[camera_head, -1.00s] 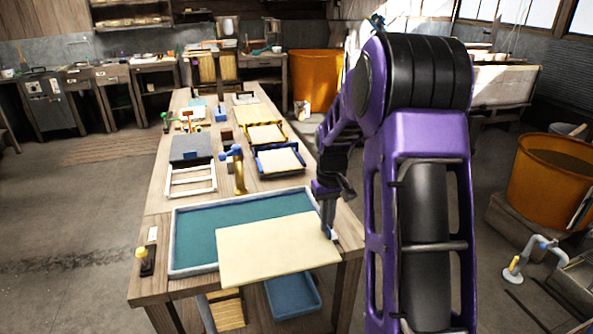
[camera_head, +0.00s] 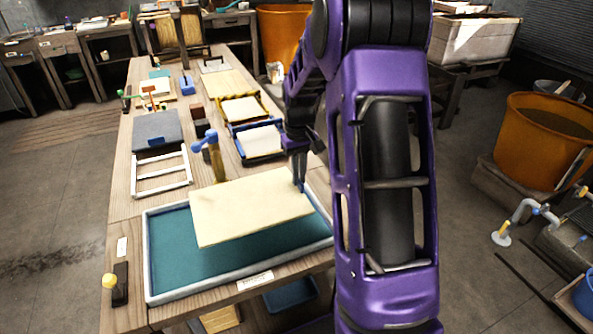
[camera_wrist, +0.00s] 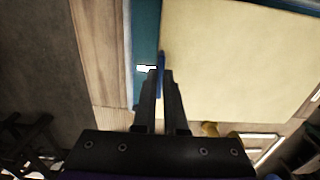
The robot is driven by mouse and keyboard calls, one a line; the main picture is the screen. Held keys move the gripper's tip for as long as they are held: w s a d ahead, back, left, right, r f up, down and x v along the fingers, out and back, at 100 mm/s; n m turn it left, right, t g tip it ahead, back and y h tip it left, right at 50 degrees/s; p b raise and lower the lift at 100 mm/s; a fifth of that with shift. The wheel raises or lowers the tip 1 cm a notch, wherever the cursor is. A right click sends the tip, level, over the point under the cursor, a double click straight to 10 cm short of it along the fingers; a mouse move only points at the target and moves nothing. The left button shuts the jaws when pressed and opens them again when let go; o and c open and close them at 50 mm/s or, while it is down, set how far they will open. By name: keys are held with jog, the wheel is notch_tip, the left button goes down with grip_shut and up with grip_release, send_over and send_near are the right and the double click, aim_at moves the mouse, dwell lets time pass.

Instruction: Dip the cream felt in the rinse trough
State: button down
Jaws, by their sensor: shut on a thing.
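The cream felt (camera_head: 250,207) is a flat pale sheet, tilted a little in the head view and held at its right edge. My gripper (camera_head: 299,182) is shut at that edge, on a small blue part beside the sheet; the wrist view shows the fingertips (camera_wrist: 160,75) there. The sheet also fills the upper right of the wrist view (camera_wrist: 240,60). The rinse trough (camera_head: 195,287) is a shallow tray with a pale rim and teal inside, on the near end of the table. The felt is over the trough's far part and hides some of it; I cannot tell whether it touches.
A brass post with a blue top (camera_head: 209,145) stands just beyond the trough. A yellow-knobbed stand (camera_head: 114,290) is at the near left corner.

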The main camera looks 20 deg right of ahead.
jog(key=shift+f+b, duration=2.95)
jog(key=shift+f, duration=4.3)
jog(key=shift+d, duration=1.5)
jog(key=shift+a, duration=0.15)
